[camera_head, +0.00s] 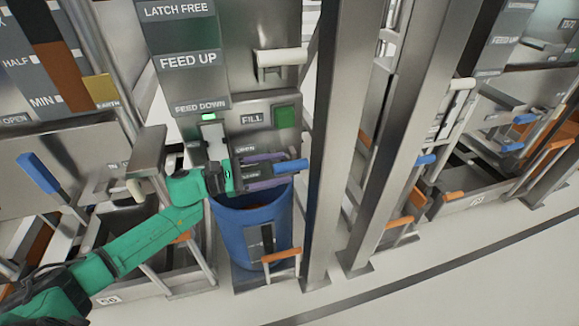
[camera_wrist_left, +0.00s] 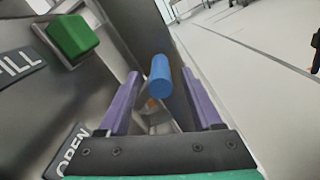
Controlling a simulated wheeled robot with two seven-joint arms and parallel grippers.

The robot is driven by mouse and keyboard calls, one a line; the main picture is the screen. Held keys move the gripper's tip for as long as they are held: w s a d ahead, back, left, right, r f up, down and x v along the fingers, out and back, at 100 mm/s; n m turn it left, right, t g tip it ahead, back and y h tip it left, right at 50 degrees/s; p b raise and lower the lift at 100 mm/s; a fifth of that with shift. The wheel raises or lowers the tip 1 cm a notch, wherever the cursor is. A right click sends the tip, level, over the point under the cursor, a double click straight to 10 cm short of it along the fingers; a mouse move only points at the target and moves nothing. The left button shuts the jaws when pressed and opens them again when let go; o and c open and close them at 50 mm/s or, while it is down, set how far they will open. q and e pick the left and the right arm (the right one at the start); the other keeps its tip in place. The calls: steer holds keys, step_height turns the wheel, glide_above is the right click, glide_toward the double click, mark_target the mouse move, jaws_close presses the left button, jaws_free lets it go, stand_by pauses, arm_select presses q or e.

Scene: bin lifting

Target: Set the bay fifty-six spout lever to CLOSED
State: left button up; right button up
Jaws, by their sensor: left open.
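The spout lever's blue handle (camera_head: 291,166) sticks out above the blue bin (camera_head: 240,222). An OPEN label (camera_head: 245,149) is beside it at the upper finger. A second label lies lower, partly hidden by my fingers, so I cannot tell the lever's setting. My left gripper (camera_head: 284,168) is open, its purple fingers above and below the handle. In the left wrist view the blue handle (camera_wrist_left: 160,76) shows between the open fingertips of my left gripper (camera_wrist_left: 160,88), with a gap on both sides. My right gripper is out of view.
A green FILL button (camera_head: 285,117) is just above the lever. A steel post (camera_head: 335,150) stands close to its right. An orange-handled lever (camera_head: 281,257) is low before the bin. Neighbouring bays have other blue levers (camera_head: 38,172).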

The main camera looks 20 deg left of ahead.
mark_target(289, 167)
arm_select(q)
steer(key=x, duration=0.3)
steer(key=shift+w+d, duration=0.15)
jaws_close()
steer(key=shift+f, duration=0.1)
stand_by(1.1)
